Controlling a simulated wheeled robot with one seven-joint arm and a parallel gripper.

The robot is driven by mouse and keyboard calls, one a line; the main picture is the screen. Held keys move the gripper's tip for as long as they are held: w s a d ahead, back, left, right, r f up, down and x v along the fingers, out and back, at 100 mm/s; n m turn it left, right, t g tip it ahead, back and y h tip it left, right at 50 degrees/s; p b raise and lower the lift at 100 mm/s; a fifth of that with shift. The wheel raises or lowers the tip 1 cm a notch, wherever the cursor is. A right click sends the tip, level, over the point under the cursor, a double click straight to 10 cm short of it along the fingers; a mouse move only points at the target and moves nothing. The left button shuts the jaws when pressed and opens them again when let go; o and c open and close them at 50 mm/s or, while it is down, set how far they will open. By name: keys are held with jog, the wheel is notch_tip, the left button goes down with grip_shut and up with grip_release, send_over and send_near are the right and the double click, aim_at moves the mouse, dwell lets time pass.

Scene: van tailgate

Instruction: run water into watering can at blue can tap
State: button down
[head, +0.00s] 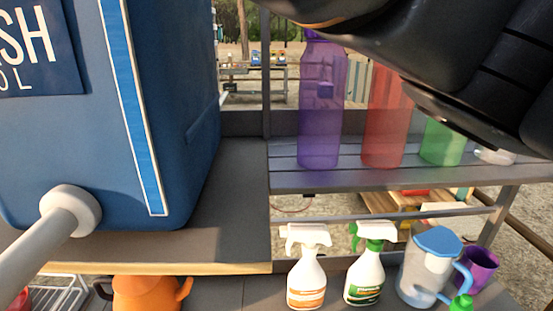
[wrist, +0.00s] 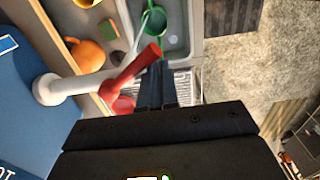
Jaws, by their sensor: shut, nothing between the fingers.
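The big blue can (head: 178,110) stands on the left in the head view, with a white tap (head: 68,212) on its front. In the wrist view the tap (wrist: 62,88) carries a red lever (wrist: 130,70). My gripper (wrist: 164,72) is shut and empty beside the lever's outer end; I cannot tell whether they touch. A green vessel (wrist: 154,22) sits in a grey basin beyond the lever; it may be the watering can, but its form is unclear. I cannot make out any water running. The fingers are out of the head view.
An orange pot (head: 145,293) stands below the blue can's shelf. A wire rack (wrist: 181,84) lies beside the basin (wrist: 190,40). Two spray bottles (head: 306,270) (head: 366,275) and a clear jug (head: 425,268) stand to the right. Coloured bottles (head: 320,110) line a shelf.

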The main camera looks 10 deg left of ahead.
jog(key=shift+w+d+p, duration=0.6)
jog(key=shift+w+d, duration=0.2)
jog(key=shift+w, duration=1.6)
notch_tip(320, 180, up, 6)
jog(key=s, duration=0.1)
jog(key=shift+s, duration=0.1)
